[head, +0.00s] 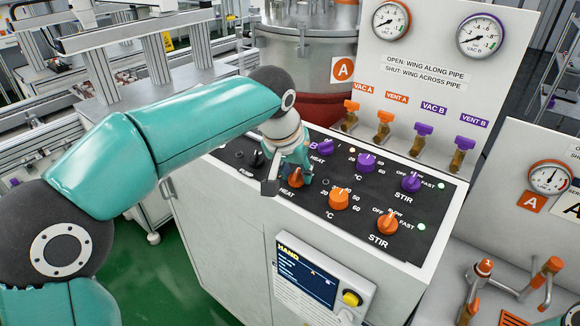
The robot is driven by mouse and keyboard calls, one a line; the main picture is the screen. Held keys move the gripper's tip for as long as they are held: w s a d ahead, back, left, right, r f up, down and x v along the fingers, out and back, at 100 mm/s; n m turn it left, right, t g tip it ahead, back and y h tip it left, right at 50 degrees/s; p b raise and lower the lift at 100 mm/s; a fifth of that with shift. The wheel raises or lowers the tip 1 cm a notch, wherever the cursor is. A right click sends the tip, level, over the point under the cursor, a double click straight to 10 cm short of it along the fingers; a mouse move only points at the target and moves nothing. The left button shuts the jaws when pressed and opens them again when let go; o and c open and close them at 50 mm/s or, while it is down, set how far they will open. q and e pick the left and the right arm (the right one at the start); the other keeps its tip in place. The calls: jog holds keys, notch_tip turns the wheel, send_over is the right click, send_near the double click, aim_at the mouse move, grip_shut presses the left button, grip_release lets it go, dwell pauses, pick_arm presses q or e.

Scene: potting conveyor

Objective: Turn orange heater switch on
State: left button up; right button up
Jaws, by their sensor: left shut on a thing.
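The orange heater switch (296,178) is a small knob on the black control panel, above the label HEAT. My left gripper (287,180) comes down over it from behind, with its fingers on either side. It is shut on this knob, and its fingers and wrist partly hide it. Which way the knob points is hard to tell. My right gripper is not in view.
Beside it on the panel are an orange °C knob (338,199), an orange STIR knob (387,222) and a purple HEAT knob (325,147). A HAND display (307,275) hangs on the cabinet front. Orange and purple valve handles stand behind the panel.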

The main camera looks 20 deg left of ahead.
pick_arm(q)
jog(key=m+p, duration=0.1)
jog(key=m, duration=0.1)
jog(key=m+h+p, duration=0.1)
jog(key=m, duration=0.2)
jog(key=shift+a+r+m, duration=0.15)
jog(key=shift+m, duration=0.15)
jog(key=shift+a+m+g+h+p, duration=0.1)
jog(key=shift+m+g+h+p, duration=0.35)
jog(key=shift+m+p, duration=1.15)
jog(key=shift+w+m+b, duration=0.1)
jog(key=shift+m+b, duration=0.35)
jog(key=shift+m, duration=0.05)
jog(key=o, duration=1.2)
jog(key=shift+a, duration=0.1)
jog(key=shift+c, duration=0.2)
